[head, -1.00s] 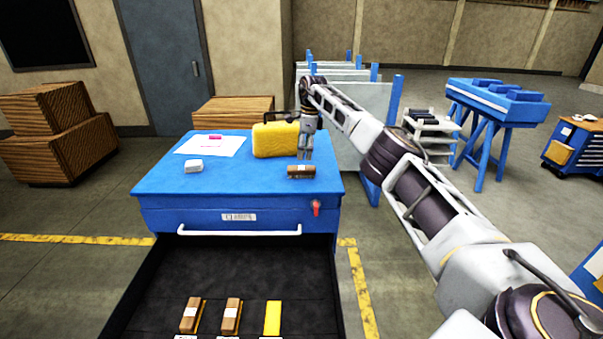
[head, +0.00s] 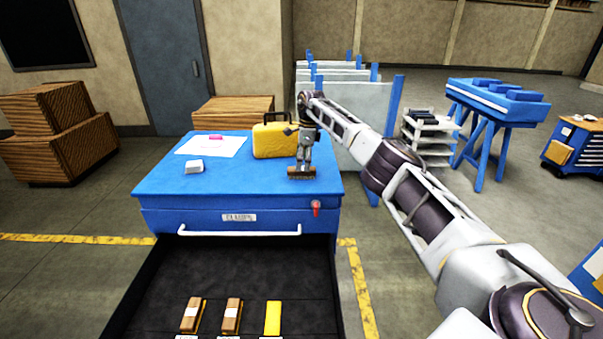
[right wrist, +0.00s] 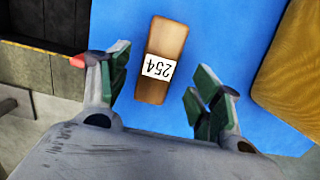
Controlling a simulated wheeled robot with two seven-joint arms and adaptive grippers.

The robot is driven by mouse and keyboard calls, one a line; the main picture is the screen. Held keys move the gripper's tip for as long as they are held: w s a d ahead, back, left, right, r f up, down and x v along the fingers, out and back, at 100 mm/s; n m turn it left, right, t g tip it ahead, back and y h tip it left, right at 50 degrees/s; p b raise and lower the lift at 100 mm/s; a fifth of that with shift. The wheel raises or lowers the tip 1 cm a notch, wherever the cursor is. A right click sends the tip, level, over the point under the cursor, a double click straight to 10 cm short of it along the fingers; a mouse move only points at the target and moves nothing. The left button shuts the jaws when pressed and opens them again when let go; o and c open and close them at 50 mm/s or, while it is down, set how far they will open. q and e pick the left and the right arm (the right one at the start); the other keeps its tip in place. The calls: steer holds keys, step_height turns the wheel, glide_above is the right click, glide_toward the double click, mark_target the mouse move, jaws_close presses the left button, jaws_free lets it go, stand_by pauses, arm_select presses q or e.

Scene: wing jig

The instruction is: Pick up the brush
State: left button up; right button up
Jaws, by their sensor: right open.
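The brush (head: 302,177), a brown block with a white label, lies on the blue cabinet top (head: 240,190) near its front right. In the right wrist view the brush (right wrist: 162,62) shows its label reading 254, on the blue surface between the fingers. My right gripper (head: 302,166) is open, pointing down, right above the brush. Its two green-padded fingers (right wrist: 156,80) stand apart on either side of it. Whether they touch it cannot be told. My left gripper is not in view.
A yellow case (head: 277,141) stands just behind the brush. A white block (head: 194,167) and a paper sheet (head: 212,145) lie to the left. Below, an open drawer (head: 240,270) holds two similar brown blocks (head: 231,315) and a yellow piece (head: 272,318).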

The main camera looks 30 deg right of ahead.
mark_target(302, 173)
steer(key=shift+w+a+f+p, duration=0.15)
steer(key=shift+f+p, duration=0.1)
steer(key=shift+f, duration=0.7)
steer(key=shift+s+a+f+p, duration=0.1)
steer(key=shift+f+p, duration=0.15)
steer(key=shift+f, duration=0.7)
steer(key=c, duration=1.1)
